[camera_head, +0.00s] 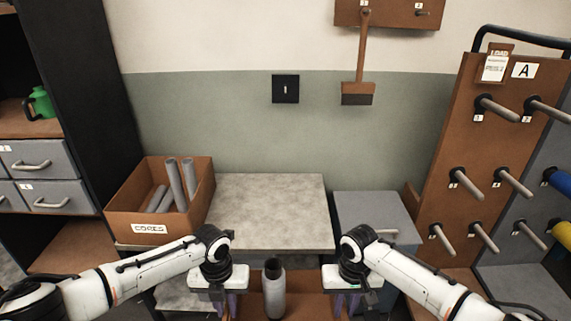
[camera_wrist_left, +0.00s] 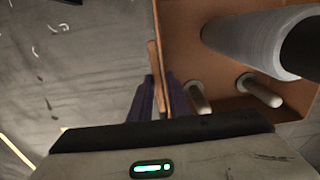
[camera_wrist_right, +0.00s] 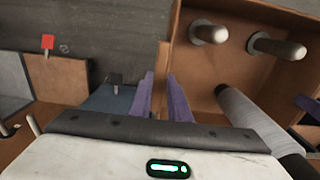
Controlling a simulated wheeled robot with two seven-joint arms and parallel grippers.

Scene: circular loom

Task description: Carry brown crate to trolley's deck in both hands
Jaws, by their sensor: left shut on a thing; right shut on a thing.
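The brown crate (camera_head: 305,300) is at the bottom middle of the head view, its lower part cut off by the frame. A grey tube (camera_head: 273,289) with a dark top stands in it, and short pale pegs (camera_wrist_right: 210,33) show inside. My left gripper (camera_head: 231,303) is shut on the crate's left wall (camera_wrist_left: 158,50). My right gripper (camera_head: 346,304) is shut on its right wall (camera_wrist_right: 170,65). At the right, a peg board (camera_head: 470,130) with a dark tubular handle seems to belong to the trolley; a grey flat surface (camera_head: 530,287) at its foot may be its deck.
A pale-topped table (camera_head: 270,205) stands ahead, with an orange-brown CORES box (camera_head: 130,215) holding grey tubes at its left. A grey cabinet (camera_head: 370,208) stands between table and peg board. Pegs (camera_head: 465,183) jut out from the board. A dark shelf unit (camera_head: 80,80) is at left.

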